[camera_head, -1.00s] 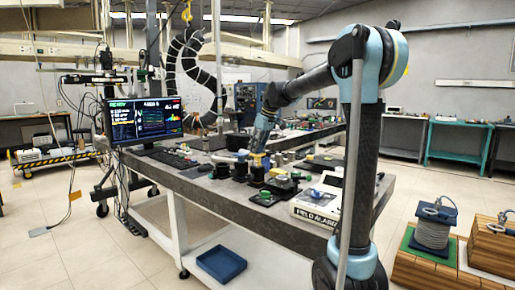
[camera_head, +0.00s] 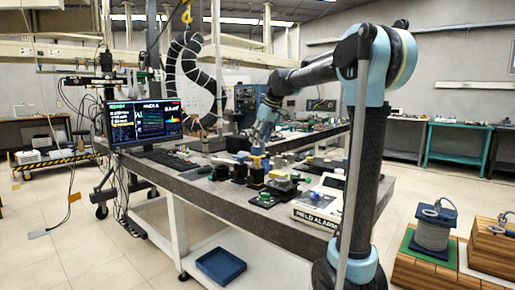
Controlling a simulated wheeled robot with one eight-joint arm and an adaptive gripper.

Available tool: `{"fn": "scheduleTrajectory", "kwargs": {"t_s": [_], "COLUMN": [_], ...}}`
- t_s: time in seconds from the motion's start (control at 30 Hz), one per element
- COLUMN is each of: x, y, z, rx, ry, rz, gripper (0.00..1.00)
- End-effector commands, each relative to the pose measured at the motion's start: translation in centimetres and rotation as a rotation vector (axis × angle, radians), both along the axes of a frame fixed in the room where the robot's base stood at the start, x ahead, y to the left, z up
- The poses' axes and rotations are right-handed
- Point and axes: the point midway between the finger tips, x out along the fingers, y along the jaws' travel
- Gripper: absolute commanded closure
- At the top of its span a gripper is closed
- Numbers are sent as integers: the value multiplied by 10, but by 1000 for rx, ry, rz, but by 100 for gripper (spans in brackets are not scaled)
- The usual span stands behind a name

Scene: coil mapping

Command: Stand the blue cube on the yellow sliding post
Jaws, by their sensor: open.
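A small blue block (camera_head: 257,150), which looks like the blue cube, shows just below my gripper on the workbench. It appears to sit on top of a small yellow piece (camera_head: 256,161), likely the yellow sliding post, in the row of dark fixtures. At this size I cannot tell how squarely it rests. My gripper (camera_head: 260,141) is open and points down, close above the blue block. Its fingers are small and partly blend with the block, so I cannot tell whether they touch it.
Dark fixtures (camera_head: 239,172) crowd the bench around the post. A white box marked FIELD ALARM (camera_head: 315,212) stands at the near right. A monitor (camera_head: 143,120) and keyboard (camera_head: 168,158) are at the left. A blue bin (camera_head: 221,266) sits below the bench (camera_head: 240,204).

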Motion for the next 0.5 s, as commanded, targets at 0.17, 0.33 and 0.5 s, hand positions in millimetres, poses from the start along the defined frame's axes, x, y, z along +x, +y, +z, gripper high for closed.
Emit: {"fn": "scheduleTrajectory", "kwargs": {"t_s": [0.17, 0.33, 0.5], "x": [-8, -13, -15], "y": [-11, -18, -21], "z": [32, 52, 62], "rx": [0, 0, 0], "ry": [0, 0, 0], "rz": [-1, -1, 0], "gripper": [47, 47, 47]}}
